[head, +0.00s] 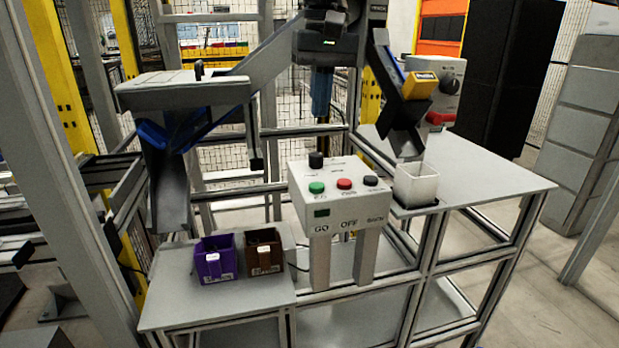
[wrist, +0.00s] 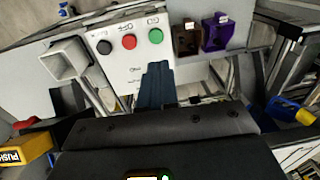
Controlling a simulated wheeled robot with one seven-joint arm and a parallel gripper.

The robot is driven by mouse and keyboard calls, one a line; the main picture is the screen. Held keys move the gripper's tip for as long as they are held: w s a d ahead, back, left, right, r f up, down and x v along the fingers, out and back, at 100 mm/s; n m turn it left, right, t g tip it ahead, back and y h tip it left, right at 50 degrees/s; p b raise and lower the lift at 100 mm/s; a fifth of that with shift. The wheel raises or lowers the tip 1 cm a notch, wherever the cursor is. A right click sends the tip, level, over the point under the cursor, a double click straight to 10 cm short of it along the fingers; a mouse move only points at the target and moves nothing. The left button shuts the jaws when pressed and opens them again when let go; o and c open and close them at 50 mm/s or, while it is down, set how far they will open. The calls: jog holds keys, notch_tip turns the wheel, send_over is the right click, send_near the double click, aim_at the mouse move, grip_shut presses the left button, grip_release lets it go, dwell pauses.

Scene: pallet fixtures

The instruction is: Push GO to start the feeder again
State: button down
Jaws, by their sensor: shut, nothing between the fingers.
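The control box (head: 328,205) stands on two grey posts between the two tables. Its top carries a green button (head: 316,187) at left, a red button (head: 344,183) in the middle and a black button (head: 370,180) at right. GO is printed below the green one and OFF below the red one. The wrist view shows the box upside down, with the green button (wrist: 155,36) beyond my fingertips. My gripper (head: 320,108) has blue fingers, shut and empty, pointing down above and behind the box, apart from it. Its fingers (wrist: 157,70) also show in the wrist view.
A purple bin (head: 215,265) and a brown bin (head: 264,258) stand on the left table. A white square container (head: 416,188) sits on the right table under a dark chute (head: 405,118). A grey chute (head: 168,200) hangs at left.

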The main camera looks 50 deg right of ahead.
aim_at(318, 185)
jog(key=shift+s+d+r, duration=0.1)
jog(key=shift+d+r, duration=0.05)
jog(key=shift+d, duration=0.2)
jog(key=f, duration=1.4)
jog(key=shift+w+a, duration=0.1)
jog(key=shift+w, duration=0.25)
